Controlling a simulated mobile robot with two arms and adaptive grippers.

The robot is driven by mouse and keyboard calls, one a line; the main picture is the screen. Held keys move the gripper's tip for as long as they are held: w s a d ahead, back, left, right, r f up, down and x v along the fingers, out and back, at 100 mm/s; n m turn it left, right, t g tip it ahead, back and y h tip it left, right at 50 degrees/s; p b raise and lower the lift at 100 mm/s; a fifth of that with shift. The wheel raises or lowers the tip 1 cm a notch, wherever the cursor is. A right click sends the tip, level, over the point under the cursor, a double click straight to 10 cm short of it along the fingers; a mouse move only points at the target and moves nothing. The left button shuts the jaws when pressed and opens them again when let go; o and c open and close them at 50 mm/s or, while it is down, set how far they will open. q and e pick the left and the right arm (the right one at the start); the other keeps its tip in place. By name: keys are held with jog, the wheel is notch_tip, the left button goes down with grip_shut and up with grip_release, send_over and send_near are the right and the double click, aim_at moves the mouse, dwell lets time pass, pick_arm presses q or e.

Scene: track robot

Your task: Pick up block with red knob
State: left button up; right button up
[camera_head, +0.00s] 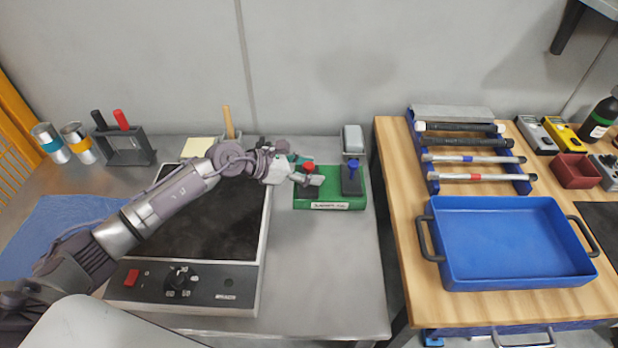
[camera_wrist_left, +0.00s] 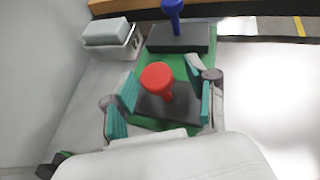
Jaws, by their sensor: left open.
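The block with the red knob (camera_head: 309,167) sits on the left part of a green base (camera_head: 330,204). In the left wrist view its red knob (camera_wrist_left: 157,78) stands upright on a dark block. My left gripper (camera_head: 306,173) is at this block. In the left wrist view the open fingers (camera_wrist_left: 160,98) with teal pads stand on either side of the red knob. I cannot tell whether they touch the block. A dark block with a blue knob (camera_head: 353,165) stands beside it on the same green base. My right gripper is not in view.
A hotplate (camera_head: 200,275) with a black top lies left of the green base, under my left arm. A small grey container (camera_head: 353,140) stands behind the base. A wooden table with a blue tray (camera_head: 515,245) is to the right. Bare grey bench lies in front of the base.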

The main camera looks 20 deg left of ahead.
pick_arm(q)
grip_shut()
dwell(0.6)
jog(key=shift+r, duration=0.15)
